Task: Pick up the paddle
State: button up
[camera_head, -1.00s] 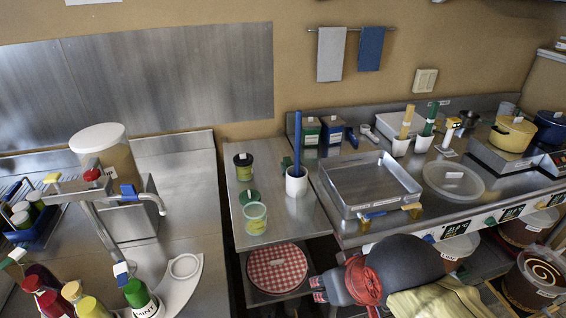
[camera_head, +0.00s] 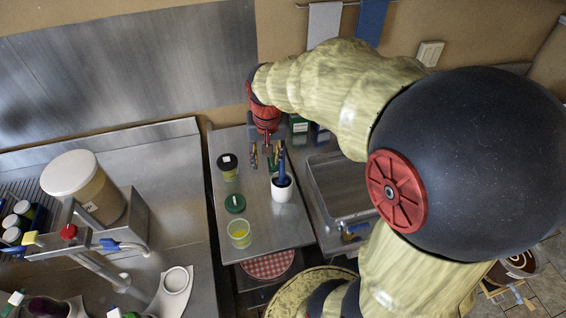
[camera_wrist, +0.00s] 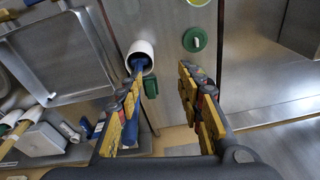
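The paddle (camera_head: 283,164) is a long blue handle standing in a white cup (camera_head: 283,190) on the narrow steel counter. Its lower end is hidden in the cup. My gripper (camera_head: 266,158) is at the end of my arm, above the counter just behind and left of the paddle. In the wrist view my gripper (camera_wrist: 163,84) is open, with a clear gap between its yellow-and-black fingers. There the paddle (camera_wrist: 132,132) runs from the white cup (camera_wrist: 141,52) along the left finger, which partly covers it. I cannot tell whether they touch.
A dark-lidded jar (camera_head: 228,168), a green lid (camera_head: 235,203) and a yellow-filled cup (camera_head: 239,234) stand left of the white cup. A steel tray (camera_head: 326,190) is to the right. My arm covers much of the right counter.

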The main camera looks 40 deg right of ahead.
aim_at(282, 166)
jog(key=w+d+m+g+p, duration=0.2)
jog(key=w+d+m+p, duration=0.1)
jog(key=d+p, duration=0.5)
notch_tip(282, 166, down, 8)
jog(key=p, duration=0.1)
jog(key=shift+w+d+y, duration=0.2)
jog(key=shift+w+y, duration=0.05)
jog(key=shift+y, duration=0.05)
jog(key=shift+c, duration=0.8)
jog(key=c, duration=0.7)
grip_shut()
